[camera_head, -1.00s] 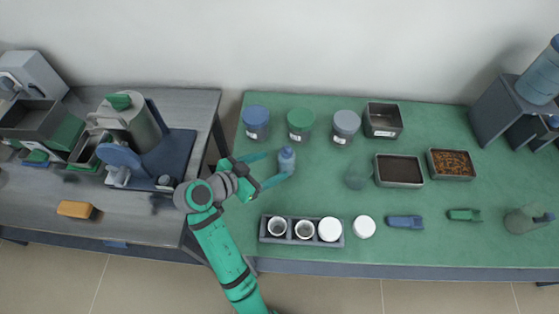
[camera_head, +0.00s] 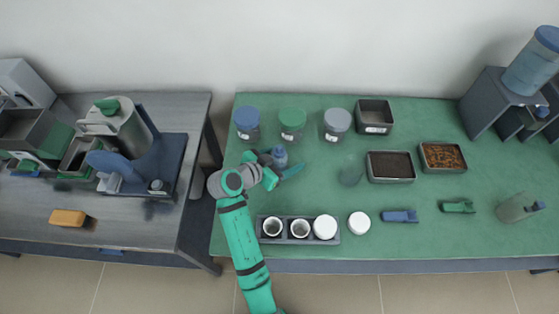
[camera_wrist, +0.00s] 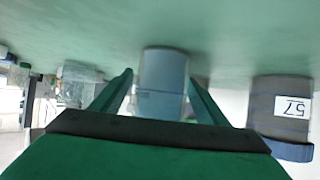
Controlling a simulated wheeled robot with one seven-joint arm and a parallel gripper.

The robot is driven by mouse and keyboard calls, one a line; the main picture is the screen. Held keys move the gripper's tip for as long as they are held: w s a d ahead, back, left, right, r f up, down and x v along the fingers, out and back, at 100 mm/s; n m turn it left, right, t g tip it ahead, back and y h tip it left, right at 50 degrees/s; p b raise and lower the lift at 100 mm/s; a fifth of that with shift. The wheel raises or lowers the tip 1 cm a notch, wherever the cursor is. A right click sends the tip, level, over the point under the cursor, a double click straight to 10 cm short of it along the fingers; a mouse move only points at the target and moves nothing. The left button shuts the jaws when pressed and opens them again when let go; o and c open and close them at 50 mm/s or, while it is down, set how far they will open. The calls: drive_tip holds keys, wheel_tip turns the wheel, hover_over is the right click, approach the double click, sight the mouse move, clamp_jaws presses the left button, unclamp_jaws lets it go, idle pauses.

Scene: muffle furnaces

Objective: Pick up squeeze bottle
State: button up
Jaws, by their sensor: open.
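A small blue-grey squeeze bottle (camera_head: 280,155) stands on the green-topped table, in front of the green-lidded jar. My gripper (camera_head: 276,165) is low over the table at this bottle, with its green fingers spread to either side. In the wrist view, which looks upside down, the bottle (camera_wrist: 163,75) lies between the two open fingers, with a visible gap on each side. The bottle's lower part is partly hidden by my gripper in the head view.
Blue-lidded (camera_head: 247,120), green-lidded (camera_head: 292,121) and grey-lidded (camera_head: 337,121) jars stand behind. A rack (camera_head: 284,239) with white cups sits in front. Another bottle with a blue tip (camera_head: 516,208) is at far right.

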sight(283, 160)
drive_tip(key=shift+c, duration=0.4)
clamp_jaws()
drive_tip(key=shift+w+r, duration=0.1)
drive_tip(key=shift+r, duration=0.45)
wheel_tip(283, 160, up, 2)
drive_tip(key=shift+r, duration=0.15)
drive_tip(key=s+r, duration=0.2)
drive_tip(key=s+a+r, duration=0.1)
drive_tip(key=s+r, duration=0.1)
drive_tip(key=r, duration=0.1)
drive_tip(key=shift+s, duration=0.2)
drive_tip(key=s+a+r, duration=0.2)
drive_tip(key=s+r, duration=0.2)
drive_tip(key=s, duration=0.5)
drive_tip(key=shift+s+a+r, duration=0.15)
drive_tip(key=shift+a+r, duration=0.15)
